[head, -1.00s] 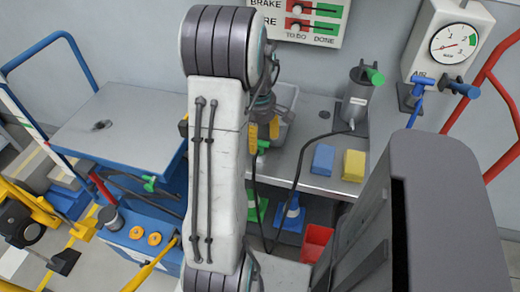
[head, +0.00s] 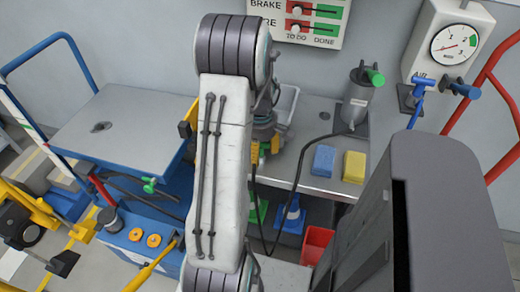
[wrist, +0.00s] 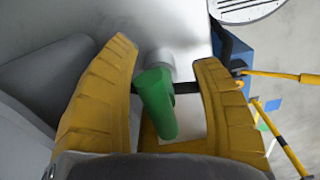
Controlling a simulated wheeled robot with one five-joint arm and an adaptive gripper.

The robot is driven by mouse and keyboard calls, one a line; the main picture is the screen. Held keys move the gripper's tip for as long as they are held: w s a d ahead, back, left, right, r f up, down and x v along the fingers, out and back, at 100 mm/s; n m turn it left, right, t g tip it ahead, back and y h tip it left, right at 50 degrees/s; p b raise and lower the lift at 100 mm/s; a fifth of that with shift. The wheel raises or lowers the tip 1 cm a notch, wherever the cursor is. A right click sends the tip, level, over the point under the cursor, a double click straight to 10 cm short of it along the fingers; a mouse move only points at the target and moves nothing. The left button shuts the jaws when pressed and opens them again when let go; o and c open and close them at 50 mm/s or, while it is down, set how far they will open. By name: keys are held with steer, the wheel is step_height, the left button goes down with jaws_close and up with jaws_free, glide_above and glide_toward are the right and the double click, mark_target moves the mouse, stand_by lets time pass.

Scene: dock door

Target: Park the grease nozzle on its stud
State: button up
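The grease nozzle (wrist: 156,100) is a green cylinder with a pale grey round part behind its far end, and a dark bar or hose passes beside it. It stands between the two yellow fingers of my gripper (wrist: 168,70) in the wrist view. The fingers are spread, with a gap at the nozzle's right side; contact on the left cannot be told. In the head view my gripper (head: 264,150) is at the bench's left front, mostly behind my arm, with a bit of green between its fingers. I cannot make out the stud.
The bench (head: 315,183) holds a grey pump (head: 357,100) with a green handle and black hose, a blue block (head: 323,159) and a yellow block (head: 354,167). A blue cart (head: 140,240) stands left. A red bin (head: 317,244) is below the bench.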

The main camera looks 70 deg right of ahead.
jaws_close()
stand_by(0.3)
steer(key=shift+r, duration=0.1)
stand_by(0.4)
